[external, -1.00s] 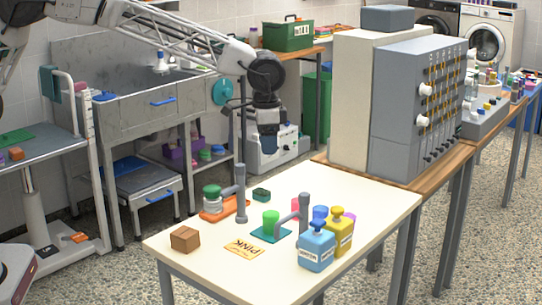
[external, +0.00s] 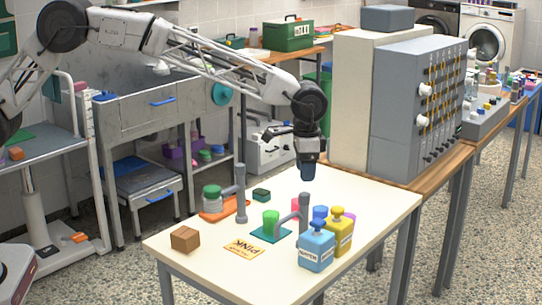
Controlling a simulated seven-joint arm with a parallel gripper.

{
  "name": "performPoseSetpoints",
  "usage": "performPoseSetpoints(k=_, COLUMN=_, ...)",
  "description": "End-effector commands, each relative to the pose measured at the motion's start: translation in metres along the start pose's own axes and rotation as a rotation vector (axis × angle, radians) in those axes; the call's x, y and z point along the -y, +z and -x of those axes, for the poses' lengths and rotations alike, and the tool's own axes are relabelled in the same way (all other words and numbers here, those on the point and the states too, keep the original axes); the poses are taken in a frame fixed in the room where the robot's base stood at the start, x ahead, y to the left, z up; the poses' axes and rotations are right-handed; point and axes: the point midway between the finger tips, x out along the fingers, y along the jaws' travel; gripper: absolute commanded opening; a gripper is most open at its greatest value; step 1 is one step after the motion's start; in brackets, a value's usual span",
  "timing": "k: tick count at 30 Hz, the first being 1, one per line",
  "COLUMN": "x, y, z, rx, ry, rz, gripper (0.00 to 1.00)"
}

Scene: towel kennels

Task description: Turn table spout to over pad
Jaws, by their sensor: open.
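A short grey post with a bent spout arm (external: 304,210) stands on the cream table. Its arm reaches left, and its tip is by the edge of a teal pad (external: 268,235) with a green cup (external: 271,218) on it. A taller grey post with a side arm (external: 240,188) stands further back left, beside an orange pad (external: 233,206) that bears a green-lidded jar (external: 211,202). My gripper (external: 308,176) is above the short post, apart from it. It is open and points down; its fingers are small and dark here.
Blue and yellow pump bottles (external: 317,248) stand close right of the short post, with blue and pink items behind. A grey panel cabinet (external: 415,110) rises behind right.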

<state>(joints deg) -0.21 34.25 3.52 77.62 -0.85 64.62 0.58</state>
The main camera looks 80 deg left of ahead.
Motion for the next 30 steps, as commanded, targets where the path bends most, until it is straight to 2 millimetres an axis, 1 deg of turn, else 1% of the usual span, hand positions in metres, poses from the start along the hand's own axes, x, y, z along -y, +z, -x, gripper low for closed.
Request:
performPoseSetpoints(k=4, x=0.0, y=0.0, z=-0.002, rx=0.0, ry=0.0, rz=0.0, gripper=0.59)
performPoseSetpoints(k=8, x=0.0, y=0.0, z=-0.009, rx=0.001, ry=0.0, rz=0.0, gripper=0.59)
performPoseSetpoints(k=11, x=0.0, y=0.001, z=-0.017, rx=0.002, ry=0.0, rz=0.0, gripper=0.59)
performPoseSetpoints(k=21, x=0.0, y=0.0, z=-0.057, rx=0.001, ry=0.0, rz=0.0, gripper=0.59)
performPoseSetpoints(k=24, x=0.0, y=0.001, z=-0.067, rx=0.002, ry=0.0, rz=0.0, gripper=0.59)
performPoseSetpoints(k=30, x=0.0, y=0.0, z=-0.077, rx=0.0, ry=0.0, rz=0.0, gripper=0.59)
